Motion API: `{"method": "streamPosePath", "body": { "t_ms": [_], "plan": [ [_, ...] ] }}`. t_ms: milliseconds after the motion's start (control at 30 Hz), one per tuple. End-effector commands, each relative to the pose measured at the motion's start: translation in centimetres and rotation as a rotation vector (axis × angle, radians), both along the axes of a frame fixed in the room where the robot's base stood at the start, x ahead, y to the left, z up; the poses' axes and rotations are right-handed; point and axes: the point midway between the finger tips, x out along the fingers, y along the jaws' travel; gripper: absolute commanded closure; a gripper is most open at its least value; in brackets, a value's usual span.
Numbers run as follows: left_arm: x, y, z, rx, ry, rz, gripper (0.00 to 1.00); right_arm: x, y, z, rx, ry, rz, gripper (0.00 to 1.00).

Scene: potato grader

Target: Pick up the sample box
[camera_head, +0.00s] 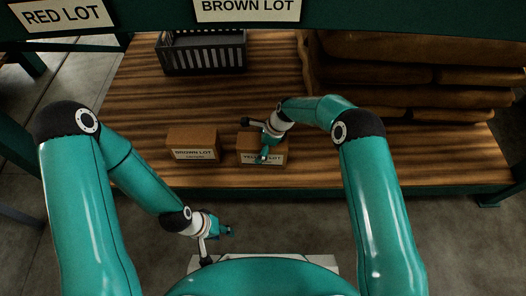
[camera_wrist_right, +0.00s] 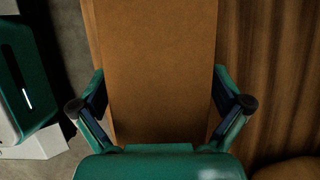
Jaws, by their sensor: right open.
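Two small brown cardboard boxes stand side by side near the front edge of the wooden table. The left box (camera_head: 192,145) has a label reading "BROWN LOT". The right box (camera_head: 246,146) has a label that seems to read "YELLOW LOT", partly hidden by my right gripper (camera_head: 264,156). In the right wrist view, my right gripper (camera_wrist_right: 158,78) is open, with a finger on each side of a brown box (camera_wrist_right: 155,60). I cannot tell whether the fingers touch it. My left gripper (camera_head: 224,230) hangs in front of the table, away from both boxes; its fingers are too small to read.
A dark slatted crate (camera_head: 205,54) stands at the back left of the table (camera_head: 130,95). Several stacked brown sacks (camera_head: 385,75) fill the back right. "RED LOT" (camera_head: 62,14) and "BROWN LOT" (camera_head: 247,8) signs hang at the top. Bare wood lies between crate and boxes.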

Motion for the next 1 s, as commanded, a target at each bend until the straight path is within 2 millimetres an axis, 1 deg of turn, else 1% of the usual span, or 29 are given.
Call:
{"method": "streamPosePath", "body": {
  "t_ms": [833, 867, 1000],
  "plan": [
    [0.00, 0.00, -0.35, 0.000, 0.000, 0.000, 0.60, -0.01, -0.03, -0.48, 0.000, 0.001, 0.000, 0.00],
    [0.00, 0.00, -0.35, 0.000, 0.000, 0.000, 0.60, -0.02, -0.03, -0.48, 0.000, 0.001, 0.000, 0.02],
    [0.00, 0.00, -0.35, 0.000, 0.000, 0.000, 0.60, -0.02, -0.03, -0.48, 0.000, 0.001, 0.000, 0.25]
  ]
}}
